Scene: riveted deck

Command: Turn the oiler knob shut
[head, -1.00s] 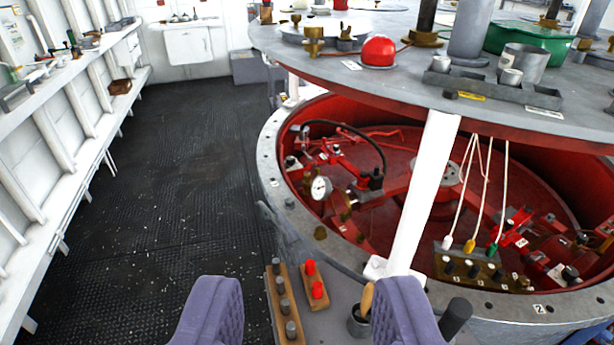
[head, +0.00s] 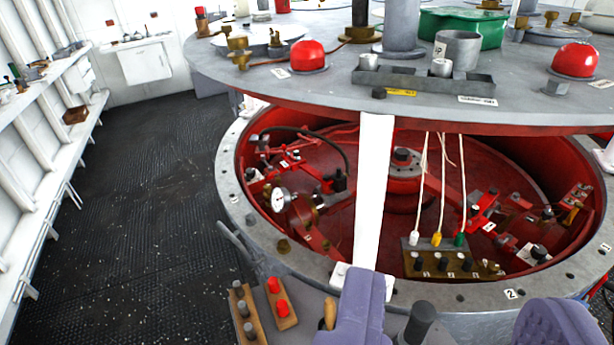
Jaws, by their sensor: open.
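My gripper (head: 458,300) shows as two purple padded fingers at the bottom edge, wide apart with nothing between them. The round grey upper plate (head: 330,88) carries small brass fittings, one at its left rim (head: 238,52) and one at the back (head: 277,42). Either could be the oiler, but I cannot tell which, and no knob on them is clear. My gripper is in front of the well and touches none of these fittings.
A white post (head: 374,190) stands between the plate and the grey flanged ring. White, yellow and green plugs hang on cords. The dark floor (head: 130,190) at left is clear.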

